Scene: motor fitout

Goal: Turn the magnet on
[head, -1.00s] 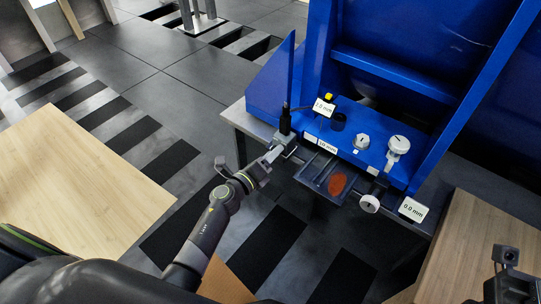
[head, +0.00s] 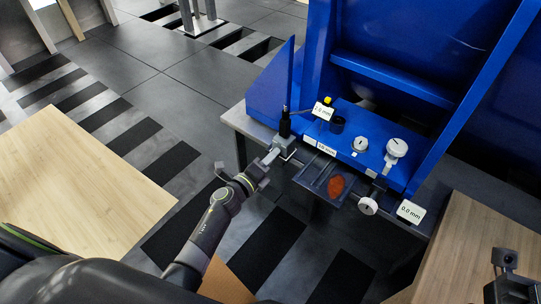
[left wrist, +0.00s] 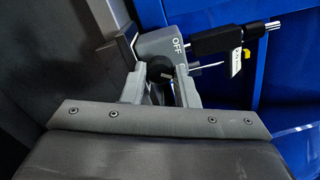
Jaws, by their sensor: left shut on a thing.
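The magnet is a small grey block (head: 286,146) at the left front corner of the blue machine, with a black upright cylinder (head: 285,124) above it. In the left wrist view the grey block (left wrist: 165,43) carries the word OFF, and a dark round knob (left wrist: 160,70) sits below the lettering. My left gripper (left wrist: 161,87) is shut on the knob, with one finger on each side; the fingers partly hide it. In the head view my left gripper (head: 271,158) reaches the block from the front left. My right gripper (head: 505,258) is at the lower right, away from the magnet; its jaws are unclear.
Wooden tabletops (head: 70,185) lie left and right.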

